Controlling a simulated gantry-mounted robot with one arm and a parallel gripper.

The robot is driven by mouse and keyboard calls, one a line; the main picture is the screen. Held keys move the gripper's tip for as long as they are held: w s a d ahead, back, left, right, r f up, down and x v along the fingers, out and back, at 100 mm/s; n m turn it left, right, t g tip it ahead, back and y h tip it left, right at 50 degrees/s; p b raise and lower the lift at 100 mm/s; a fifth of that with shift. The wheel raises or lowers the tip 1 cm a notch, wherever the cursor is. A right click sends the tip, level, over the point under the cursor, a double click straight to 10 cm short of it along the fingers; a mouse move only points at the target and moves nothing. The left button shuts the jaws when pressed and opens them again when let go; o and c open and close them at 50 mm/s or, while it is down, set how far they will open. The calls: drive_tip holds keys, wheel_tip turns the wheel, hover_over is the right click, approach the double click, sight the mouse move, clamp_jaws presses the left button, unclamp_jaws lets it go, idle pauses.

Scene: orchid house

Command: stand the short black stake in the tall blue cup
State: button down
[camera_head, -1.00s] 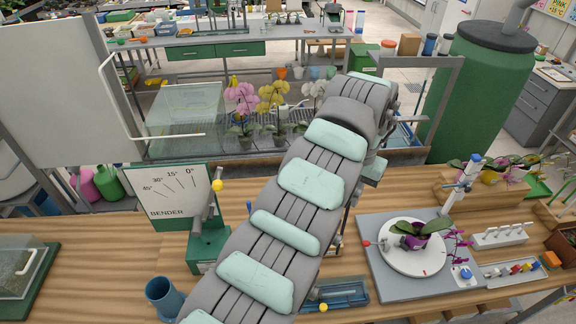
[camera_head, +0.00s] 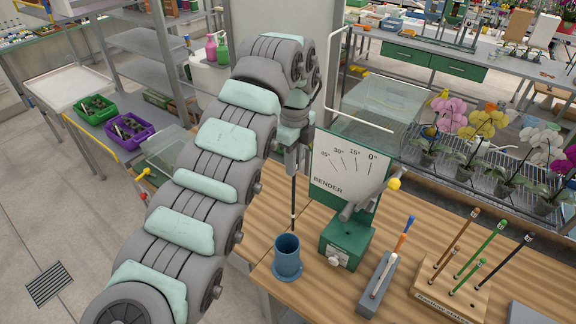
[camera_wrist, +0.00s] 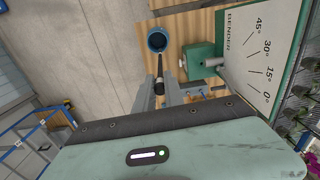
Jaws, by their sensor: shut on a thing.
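My gripper (camera_head: 293,165) is shut on a black stake (camera_head: 293,198), which hangs nearly upright below it. In the wrist view the stake (camera_wrist: 159,73) runs from between the fingers (camera_wrist: 160,88) toward the cup. The tall blue cup (camera_head: 287,258) stands upright on the wooden bench, near its left end. The stake's lower end shows just above the cup's rim in the head view. In the wrist view that end appears by the near rim of the cup (camera_wrist: 149,41). I cannot tell whether it is over the opening.
The green bender (camera_head: 346,240) with its white angle board (camera_head: 340,180) stands close right of the cup. Farther right are a grey holder (camera_head: 378,285) and a wooden rack (camera_head: 440,290) with several stakes. The bench's left edge is close to the cup.

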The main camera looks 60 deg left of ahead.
wheel_tip(320, 180, down, 21)
drive_tip(key=s+b, duration=0.1)
drive_tip(key=b, duration=0.3)
drive_tip(key=shift+s+a, duration=0.2)
drive_tip(key=shift+a, duration=0.25)
idle(1.7)
drive_tip(key=shift+f, duration=0.2)
idle(0.4)
drive_tip(key=shift+f+b, duration=0.4)
drive_tip(key=shift+f, duration=0.5)
drive_tip(key=c, duration=0.8)
unclamp_jaws()
drive_tip(key=shift+o, duration=0.6)
